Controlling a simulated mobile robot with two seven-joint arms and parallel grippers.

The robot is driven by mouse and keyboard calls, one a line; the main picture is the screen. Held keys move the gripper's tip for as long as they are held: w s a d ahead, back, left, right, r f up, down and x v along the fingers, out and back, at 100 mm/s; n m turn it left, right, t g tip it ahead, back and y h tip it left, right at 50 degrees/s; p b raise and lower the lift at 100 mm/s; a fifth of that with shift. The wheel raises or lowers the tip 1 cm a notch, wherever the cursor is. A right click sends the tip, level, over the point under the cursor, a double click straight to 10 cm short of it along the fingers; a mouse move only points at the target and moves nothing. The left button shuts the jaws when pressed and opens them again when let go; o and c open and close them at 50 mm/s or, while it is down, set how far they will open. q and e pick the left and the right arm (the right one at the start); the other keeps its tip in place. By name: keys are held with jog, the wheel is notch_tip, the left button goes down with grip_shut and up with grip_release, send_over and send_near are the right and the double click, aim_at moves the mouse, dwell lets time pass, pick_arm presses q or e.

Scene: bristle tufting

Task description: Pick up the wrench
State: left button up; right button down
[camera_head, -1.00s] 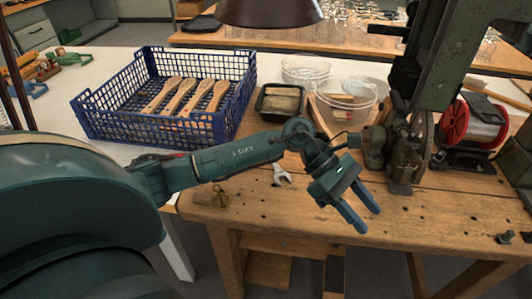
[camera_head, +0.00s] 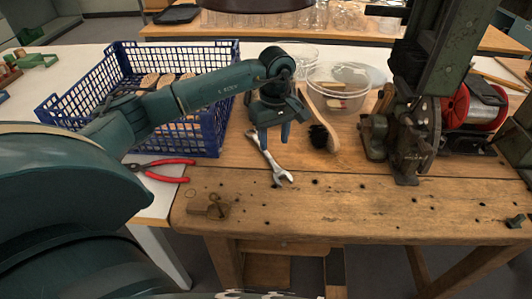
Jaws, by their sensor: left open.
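The wrench (camera_head: 270,158) is a silver open-ended tool lying flat on the wooden workbench, with its near jaw end at the lower right. Its far end runs up toward my left gripper (camera_head: 273,136) and is partly hidden there. My left gripper is open and points down over the wrench's far end. I cannot tell whether the fingers touch it. My right gripper is not in view.
A blue crate (camera_head: 215,135) with wooden pieces stands at left behind my arm. Red-handled pliers (camera_head: 170,170) lie nearby. A wooden-handled brush (camera_head: 320,120), clear bowls (camera_head: 345,80) and a green machine (camera_head: 410,140) stand to the right. The bench front is mostly clear.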

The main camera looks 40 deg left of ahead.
aim_at(272, 161)
pick_arm(q)
notch_tip(272, 161, down, 7)
jog(key=shift+s+a+r+p, duration=0.1)
jog(key=shift+s+r+p, duration=0.1)
jog(key=shift+p, duration=0.15)
grip_shut()
dwell(0.4)
